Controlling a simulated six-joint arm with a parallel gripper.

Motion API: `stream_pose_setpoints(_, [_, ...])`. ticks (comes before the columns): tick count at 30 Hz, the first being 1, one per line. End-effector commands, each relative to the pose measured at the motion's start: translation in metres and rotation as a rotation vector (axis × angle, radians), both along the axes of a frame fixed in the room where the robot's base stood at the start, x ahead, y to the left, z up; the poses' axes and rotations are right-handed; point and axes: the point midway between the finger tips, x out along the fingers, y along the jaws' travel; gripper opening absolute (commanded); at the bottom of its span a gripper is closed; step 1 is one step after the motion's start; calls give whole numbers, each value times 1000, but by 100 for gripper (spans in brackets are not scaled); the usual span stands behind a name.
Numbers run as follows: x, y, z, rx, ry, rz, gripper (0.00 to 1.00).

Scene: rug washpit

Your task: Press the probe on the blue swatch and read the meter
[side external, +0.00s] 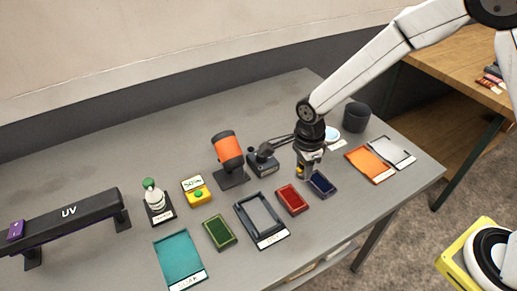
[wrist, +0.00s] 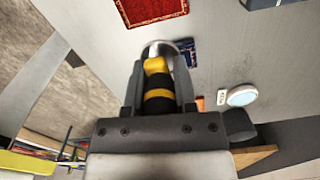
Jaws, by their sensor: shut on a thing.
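My gripper (side external: 309,166) is shut on the probe, a yellow and black handle with a silver end. In the wrist view the probe (wrist: 158,88) stands between the fingers (wrist: 158,95). The blue swatch (side external: 322,184) lies on the grey table just below and right of the gripper. In the wrist view the blue swatch (wrist: 188,51) is partly hidden behind the probe's silver end, which overlaps its left side. I cannot tell whether they touch. A yellow device with a small display (side external: 196,191) and green button stands further left; its reading is too small to make out.
The red swatch (side external: 292,199) lies left of the blue one, then a grey framed tray (side external: 238,217) and a green swatch (side external: 219,233). A black device (side external: 262,162) and an orange cylinder (side external: 228,150) stand behind. A dark cup (side external: 356,117) and orange tray (side external: 381,175) are right.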

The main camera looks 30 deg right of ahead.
Motion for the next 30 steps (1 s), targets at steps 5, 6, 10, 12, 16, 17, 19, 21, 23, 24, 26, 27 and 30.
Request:
stream_pose_setpoints(5, [2,-36,0,0,0,-5,0])
stream_pose_setpoints(6, [1,-44,0,0,0,-5,0])
stream_pose_setpoints(10, [1,-62,1,0,-1,-3,0])
stream_pose_setpoints(12, [0,-68,1,0,-1,-1,0])
stream_pose_setpoints(16, [0,-73,0,0,-1,1,0])
stream_pose_setpoints(17, [-1,-73,0,0,0,1,0])
stream_pose_setpoints(19, [-1,-72,0,0,0,1,0])
stream_pose_setpoints(21, [-1,-72,-1,0,0,1,0])
stream_pose_setpoints(23, [0,-72,-2,0,0,1,0])
stream_pose_setpoints(24, [0,-72,-3,0,0,1,0])
stream_pose_setpoints(26, [-1,-72,-5,0,0,1,0])
stream_pose_setpoints(27, [-1,-72,-7,-1,1,1,0])
stream_pose_setpoints(30, [-1,-72,-12,-1,2,1,0])
